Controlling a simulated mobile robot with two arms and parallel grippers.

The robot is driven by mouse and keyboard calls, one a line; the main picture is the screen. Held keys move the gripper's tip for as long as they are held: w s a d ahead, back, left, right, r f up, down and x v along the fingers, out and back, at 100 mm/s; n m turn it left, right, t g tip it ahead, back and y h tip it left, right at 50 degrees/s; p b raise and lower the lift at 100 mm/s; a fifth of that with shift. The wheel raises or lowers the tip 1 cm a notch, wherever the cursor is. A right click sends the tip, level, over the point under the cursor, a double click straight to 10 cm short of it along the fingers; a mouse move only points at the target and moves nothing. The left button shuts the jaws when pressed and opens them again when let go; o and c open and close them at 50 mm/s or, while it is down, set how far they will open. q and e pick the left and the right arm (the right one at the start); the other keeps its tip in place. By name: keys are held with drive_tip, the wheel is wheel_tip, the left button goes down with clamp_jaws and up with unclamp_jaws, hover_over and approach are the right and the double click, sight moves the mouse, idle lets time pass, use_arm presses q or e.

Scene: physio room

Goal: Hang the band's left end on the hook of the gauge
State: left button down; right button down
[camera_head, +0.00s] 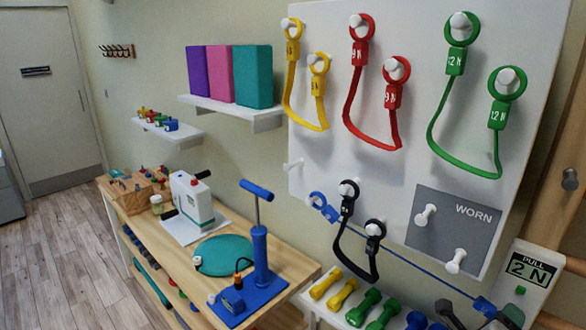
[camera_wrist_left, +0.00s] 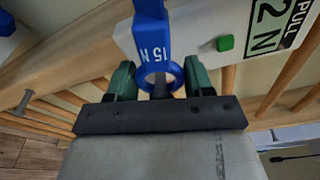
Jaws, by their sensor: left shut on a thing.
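The blue band (camera_head: 400,255) runs taut from a wall peg at its left to the gauge (camera_head: 510,256) at the lower right. Its one end piece (camera_head: 330,213) is at that peg. The other end, a blue tag marked 15 N (camera_wrist_left: 153,42) with a ring (camera_wrist_left: 160,73), is between the green fingers of my left gripper (camera_wrist_left: 160,82), which is shut on it. The gauge's display reads PULL 2 N. A dark part shows inside the ring; I cannot tell whether it is the hook. My right gripper is not in view.
Yellow (camera_head: 305,115), red (camera_head: 365,125) and green (camera_head: 460,165) bands hang on the white board, with a black band (camera_head: 350,250) below. Several dumbbells (camera_head: 343,293) stand under it. Wooden bars run behind the gauge. A bench (camera_head: 150,235) with a blue pump (camera_head: 260,260) is at left.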

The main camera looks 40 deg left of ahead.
use_arm(q)
drive_tip(key=shift+a+r, duration=0.1)
drive_tip(key=shift+a, duration=0.05)
drive_tip(key=shift+c, duration=0.9)
unclamp_jaws()
drive_tip(key=shift+s, duration=0.1)
drive_tip(key=s+p, duration=0.2)
drive_tip(key=s, duration=0.6)
drive_tip(key=shift+p, duration=0.35)
